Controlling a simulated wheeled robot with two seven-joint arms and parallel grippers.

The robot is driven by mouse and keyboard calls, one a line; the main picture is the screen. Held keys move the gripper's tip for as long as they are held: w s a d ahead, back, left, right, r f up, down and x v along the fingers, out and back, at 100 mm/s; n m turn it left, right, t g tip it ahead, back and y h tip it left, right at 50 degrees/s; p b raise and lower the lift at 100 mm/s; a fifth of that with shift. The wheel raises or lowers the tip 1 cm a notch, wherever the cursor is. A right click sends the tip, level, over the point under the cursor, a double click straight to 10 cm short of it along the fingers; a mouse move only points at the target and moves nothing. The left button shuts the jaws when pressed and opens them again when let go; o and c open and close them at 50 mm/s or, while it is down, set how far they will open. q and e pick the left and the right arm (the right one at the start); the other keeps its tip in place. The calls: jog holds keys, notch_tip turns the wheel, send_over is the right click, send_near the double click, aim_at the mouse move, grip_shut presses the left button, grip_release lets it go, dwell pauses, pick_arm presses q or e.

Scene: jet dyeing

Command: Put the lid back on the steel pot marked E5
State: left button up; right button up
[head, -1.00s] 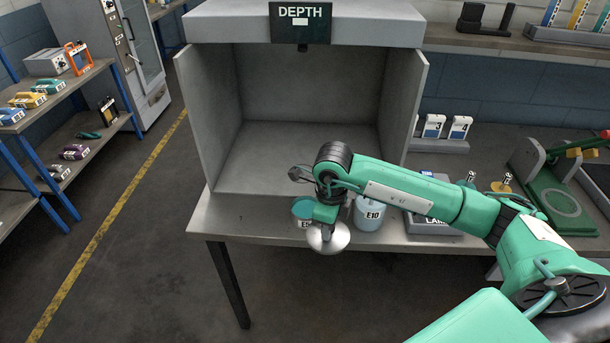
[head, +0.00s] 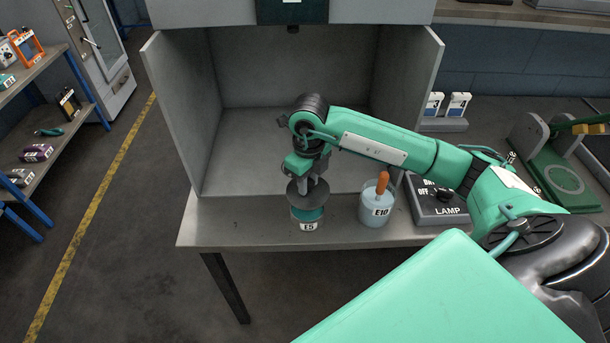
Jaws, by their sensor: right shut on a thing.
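The pot (head: 308,225) stands at the front edge of the steel table, its label partly hidden so that only part of the marking reads. Teal contents show at its mouth. My right gripper (head: 314,188) is shut on the lid (head: 296,203), a dark round disc, gripped from above. The lid is over the pot and hides the back of its mouth; a teal strip shows between lid and front rim. Whether the lid touches the rim at the back I cannot tell. My left gripper is out of view.
A container marked E10 (head: 376,208) with an orange-handled tool stands just right of the pot. Right of it is the LAMP switch box (head: 440,212). The grey booth (head: 180,110) stands behind, its floor clear. A green stand (head: 560,175) is at the far right.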

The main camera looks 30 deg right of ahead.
notch_tip(320, 180, down, 3)
jog(key=shift+w+r+b, duration=0.1)
jog(key=shift+w+b, duration=0.05)
jog(key=shift+b, duration=0.4)
notch_tip(320, 180, down, 3)
jog(key=shift+f+b, duration=0.1)
jog(key=shift+b, duration=1.1)
pick_arm(q)
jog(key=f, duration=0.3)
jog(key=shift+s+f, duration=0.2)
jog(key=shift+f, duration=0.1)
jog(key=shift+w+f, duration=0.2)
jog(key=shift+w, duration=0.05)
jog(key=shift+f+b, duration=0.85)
jog(key=shift+b, duration=0.15)
pick_arm(e)
jog(key=shift+f, duration=0.1)
dwell(0.4)
